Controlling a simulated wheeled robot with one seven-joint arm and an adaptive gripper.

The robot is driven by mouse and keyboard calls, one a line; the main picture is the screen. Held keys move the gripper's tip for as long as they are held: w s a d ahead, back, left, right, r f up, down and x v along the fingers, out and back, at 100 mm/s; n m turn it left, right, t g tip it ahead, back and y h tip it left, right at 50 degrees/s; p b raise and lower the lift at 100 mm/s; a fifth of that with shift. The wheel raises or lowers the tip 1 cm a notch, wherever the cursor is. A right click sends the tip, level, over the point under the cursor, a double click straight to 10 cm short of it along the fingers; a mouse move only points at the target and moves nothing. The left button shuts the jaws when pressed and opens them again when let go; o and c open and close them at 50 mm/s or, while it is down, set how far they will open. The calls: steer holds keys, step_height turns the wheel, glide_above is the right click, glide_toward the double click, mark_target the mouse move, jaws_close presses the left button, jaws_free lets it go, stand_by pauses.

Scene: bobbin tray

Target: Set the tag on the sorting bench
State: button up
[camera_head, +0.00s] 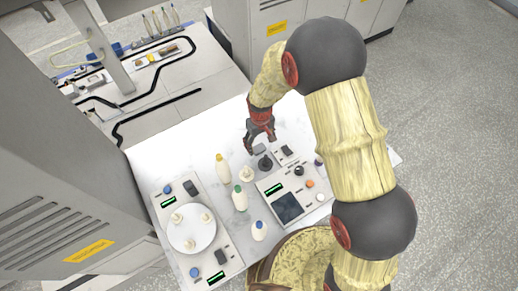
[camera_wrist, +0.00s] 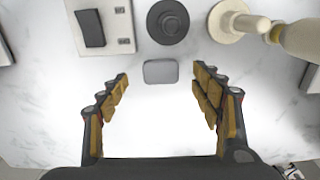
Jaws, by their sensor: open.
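A small grey rounded plate, which looks like the tag (camera_wrist: 161,72), lies flat on the white marble-like bench top (camera_wrist: 50,125). In the head view the tag (camera_head: 260,148) shows small beside my gripper, and the bench (camera_head: 175,150) spreads below the arm. My gripper (camera_wrist: 161,88) is open and empty above the bench. Its fingers stand left and right of the tag in the picture, with a gap on both sides and no contact visible. In the head view my gripper (camera_head: 260,136) points down at the bench's far part.
Close by the tag are a black round knob (camera_wrist: 168,22), a switch box (camera_wrist: 105,25) and a cream bobbin (camera_wrist: 232,22). A yellow-capped bottle (camera_head: 222,168), a green-capped bottle (camera_head: 240,198), a control panel (camera_head: 266,187) and a round bobbin tray (camera_head: 191,237) stand farther off.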

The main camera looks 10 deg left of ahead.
mark_target(259, 149)
step_height(259, 149, down, 4)
steer(key=shift+a+f, duration=0.1)
steer(key=shift+c, duration=1.1)
steer(key=c, duration=0.8)
steer(key=shift+c, duration=0.3)
steer(key=shift+w, duration=0.1)
